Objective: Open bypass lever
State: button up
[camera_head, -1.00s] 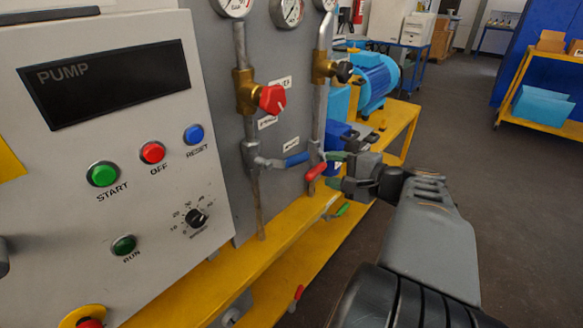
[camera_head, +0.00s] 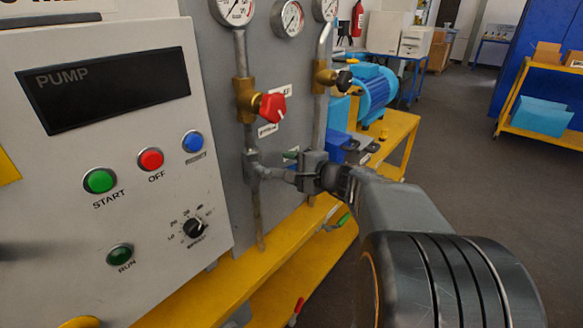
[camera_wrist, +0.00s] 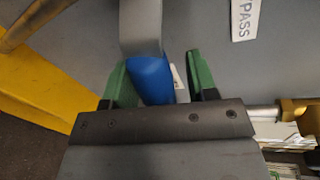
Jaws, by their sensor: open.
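The blue-gripped lever (camera_wrist: 153,82) shows in the wrist view, with its grey metal arm running up out of the top of the picture. My gripper (camera_wrist: 158,62) is open, with one green finger on each side of the blue grip. The left finger is very close to the grip or touching it; a gap shows at the right finger. A label reading "PASS" (camera_wrist: 244,18), cut off at the top, is on the panel to the right.
A red knob (camera_head: 272,107) on a brass valve sits above my gripper. The yellow frame (camera_head: 243,286) runs along the panel's foot. The pump control box (camera_head: 100,180) is at left. Open floor lies to the right.

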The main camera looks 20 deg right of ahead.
grip_shut()
dwell(0.6)
